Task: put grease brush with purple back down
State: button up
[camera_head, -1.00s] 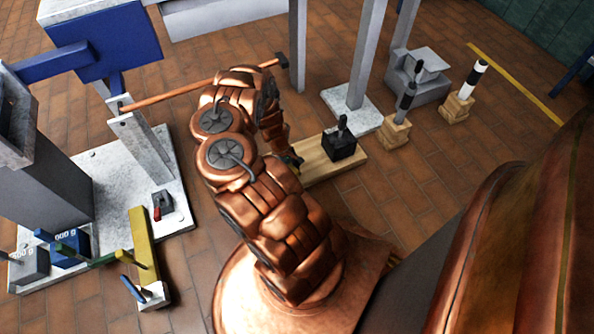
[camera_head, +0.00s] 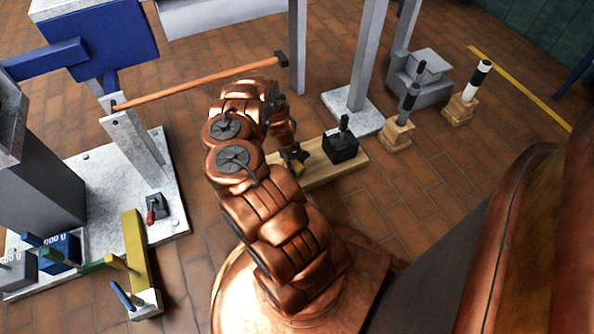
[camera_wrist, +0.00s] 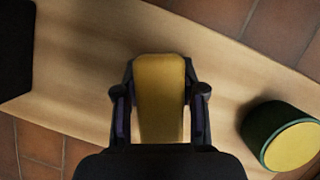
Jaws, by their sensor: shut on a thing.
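My gripper (camera_wrist: 161,98) is shut on a yellow-ended thing (camera_wrist: 160,88), taken as the grease brush, with dark purple strips showing along both its sides between the fingers. Whether the purple belongs to the brush or the finger pads I cannot tell. In the head view my gripper (camera_head: 294,158) is over the near-left part of a wooden board (camera_head: 330,170), with a bit of yellow showing at it. The board also fills the middle of the wrist view (camera_wrist: 85,75). Whether the brush touches the board I cannot tell; its lower part is hidden.
A dark green cylinder with a yellow end (camera_wrist: 272,135) is at the right in the wrist view. A black block with an upright handle (camera_head: 341,146) stands on the board. Two wooden stands with upright handles (camera_head: 397,135) (camera_head: 459,108) are beyond. A copper bar (camera_head: 200,85) spans behind my arm.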

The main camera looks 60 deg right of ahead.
jog(key=o, duration=1)
jog(key=shift+f, duration=0.1)
